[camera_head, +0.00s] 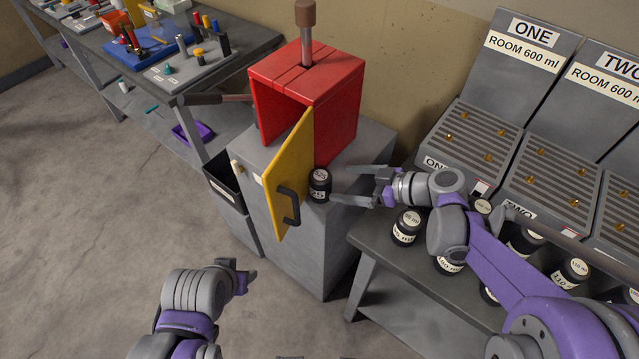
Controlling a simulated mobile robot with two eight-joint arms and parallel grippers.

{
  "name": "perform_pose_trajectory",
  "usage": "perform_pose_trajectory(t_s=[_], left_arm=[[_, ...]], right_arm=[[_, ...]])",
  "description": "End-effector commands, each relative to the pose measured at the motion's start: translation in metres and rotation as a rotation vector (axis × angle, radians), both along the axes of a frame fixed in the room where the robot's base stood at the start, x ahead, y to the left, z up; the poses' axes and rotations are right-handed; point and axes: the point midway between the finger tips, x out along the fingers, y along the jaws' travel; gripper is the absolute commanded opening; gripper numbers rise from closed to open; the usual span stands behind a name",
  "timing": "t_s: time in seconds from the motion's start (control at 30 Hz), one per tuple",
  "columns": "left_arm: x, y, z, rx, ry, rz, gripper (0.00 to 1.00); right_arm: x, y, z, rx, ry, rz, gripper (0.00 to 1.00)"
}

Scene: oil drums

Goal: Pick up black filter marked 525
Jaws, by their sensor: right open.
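A black filter (319,188) with a white label stands upright on the grey cabinet (330,235), just right of the yellow door of the red box. Its label shows digits that look like the end of 525, but they are too small to read surely. My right gripper (338,184) is open, its fingers pointing left at the filter. The fingertips are close to the filter's right side; I cannot tell whether they touch it. My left gripper (248,276) is low over the floor, away from the cabinet, and its jaw opening is not clear.
The red box (335,95) stands on the cabinet with its yellow door (291,170) swung open. Several black labelled filters, one (406,227) nearest, stand on the bench at right, below the grey racks (470,137) marked ONE and TWO. A tool table (245,50) is at back left.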

Motion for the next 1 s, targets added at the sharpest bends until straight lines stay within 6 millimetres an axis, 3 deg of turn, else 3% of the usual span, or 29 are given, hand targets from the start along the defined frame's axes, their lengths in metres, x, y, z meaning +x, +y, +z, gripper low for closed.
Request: perform_pose_trajectory(t_s=[0.5,0.8,1.0], left_arm=[[0.001,0.0,0.003,0.0,-0.001,0.0,0.5],[0.001,0.0,0.003,0.0,-0.001,0.0,0.5],[0.001,0.0,0.003,0.0,-0.001,0.0,0.5]], right_arm=[[0.021,0.051,-0.022,0.001,0.0,0.001,1.0],[0.023,0.055,-0.024,0.0,0.001,0.0,1.0],[0.023,0.055,-0.024,0.0,0.0,0.0,0.66]])
